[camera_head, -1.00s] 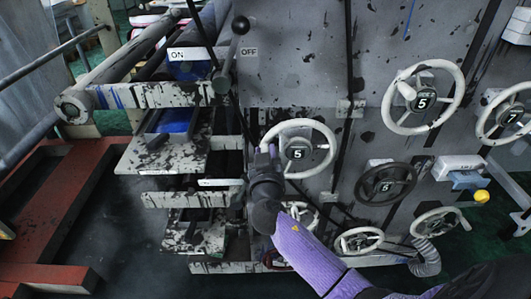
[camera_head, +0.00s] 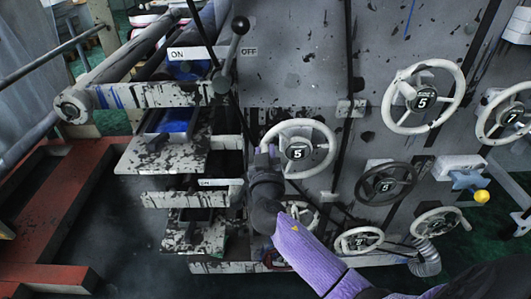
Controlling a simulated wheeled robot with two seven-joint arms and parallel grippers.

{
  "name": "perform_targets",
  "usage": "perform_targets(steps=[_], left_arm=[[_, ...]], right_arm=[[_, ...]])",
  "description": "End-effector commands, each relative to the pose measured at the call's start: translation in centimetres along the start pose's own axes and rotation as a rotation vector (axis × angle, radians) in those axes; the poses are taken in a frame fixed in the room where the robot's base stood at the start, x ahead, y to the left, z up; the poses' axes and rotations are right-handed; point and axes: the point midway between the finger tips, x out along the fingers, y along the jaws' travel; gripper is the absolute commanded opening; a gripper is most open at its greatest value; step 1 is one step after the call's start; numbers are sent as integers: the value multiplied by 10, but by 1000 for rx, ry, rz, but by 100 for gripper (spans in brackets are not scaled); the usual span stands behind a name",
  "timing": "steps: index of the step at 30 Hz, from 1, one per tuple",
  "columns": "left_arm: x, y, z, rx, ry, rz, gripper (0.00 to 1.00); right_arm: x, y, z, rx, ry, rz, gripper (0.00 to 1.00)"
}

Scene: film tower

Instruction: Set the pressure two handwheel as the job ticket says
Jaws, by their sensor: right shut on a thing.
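A white handwheel (camera_head: 326,167) with a dark hub marked 5 sits on the grey machine panel, centre of the head view. My right gripper (camera_head: 266,160) is at the left side of this wheel, shut on its rim. The fingertips and the gripped part of the rim are mostly hidden by the gripper body. My purple right forearm comes in from the bottom right. The small print on the hubs is too blurred to tell which wheel is pressure two. No readable job ticket shows. My left gripper is out of view.
Other handwheels are close by: a white one marked 5 (camera_head: 459,91), a white one marked 7 (camera_head: 482,126), a black one (camera_head: 362,188) and small low ones. A lever (camera_head: 233,43) stands between ON and OFF. Splattered trays (camera_head: 150,157) lie left of my gripper.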

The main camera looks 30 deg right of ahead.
Motion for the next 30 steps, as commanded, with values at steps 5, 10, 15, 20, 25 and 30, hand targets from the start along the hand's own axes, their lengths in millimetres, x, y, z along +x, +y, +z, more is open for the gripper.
perform_targets(steps=[5,10,15,20,25,30], left_arm=[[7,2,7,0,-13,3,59],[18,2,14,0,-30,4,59],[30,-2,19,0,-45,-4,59],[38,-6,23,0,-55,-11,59],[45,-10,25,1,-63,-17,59],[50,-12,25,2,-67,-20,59]], right_arm=[[0,-4,7,-60,-1,-1,0],[0,-9,18,-179,-1,-1,0],[0,-13,31,-331,-2,0,0],[0,-15,42,-475,-1,-1,0],[0,-15,53,-612,-2,-1,0],[0,-14,62,-722,-2,-1,0]])
